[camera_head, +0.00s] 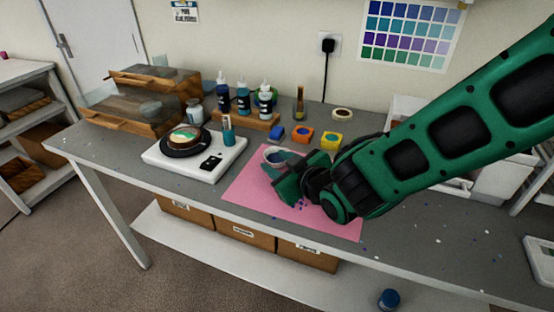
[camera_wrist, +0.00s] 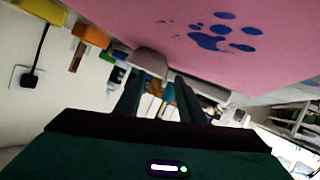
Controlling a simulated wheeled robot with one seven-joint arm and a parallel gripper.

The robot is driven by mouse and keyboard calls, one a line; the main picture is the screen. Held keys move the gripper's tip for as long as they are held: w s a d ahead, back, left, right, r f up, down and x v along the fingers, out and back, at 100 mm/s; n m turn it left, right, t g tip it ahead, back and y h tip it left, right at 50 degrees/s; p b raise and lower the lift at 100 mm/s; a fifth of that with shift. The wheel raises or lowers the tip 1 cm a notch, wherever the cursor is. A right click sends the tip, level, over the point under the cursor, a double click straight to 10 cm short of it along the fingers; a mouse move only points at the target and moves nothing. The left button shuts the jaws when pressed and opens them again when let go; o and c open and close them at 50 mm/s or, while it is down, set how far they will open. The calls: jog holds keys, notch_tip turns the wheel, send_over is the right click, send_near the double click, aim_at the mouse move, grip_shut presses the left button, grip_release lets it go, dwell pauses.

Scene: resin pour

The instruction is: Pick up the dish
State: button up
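A small pale dish (camera_head: 278,155) with a bluish inside sits on the pink mat (camera_head: 245,185), near its back edge. My gripper (camera_head: 281,176) is low over the mat, just in front of the dish, and hides part of it. In the wrist view the dish (camera_wrist: 148,63) shows at the fingertips, nearer the left finger. The two fingers of my gripper (camera_wrist: 158,82) stand apart with a gap between them. I cannot tell whether a finger touches the dish.
A white scale (camera_head: 215,160) with a black round plate (camera_head: 170,150) stands left of the mat. Blue, orange and yellow blocks (camera_head: 303,136) lie behind the dish. Bottles in a wooden rack (camera_head: 248,119) stand further back. Blue spots (camera_wrist: 225,37) mark the mat.

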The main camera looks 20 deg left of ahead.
aim_at(266, 157)
jog(key=shift+x, duration=1.95)
jog(key=shift+c, duration=0.2)
grip_shut()
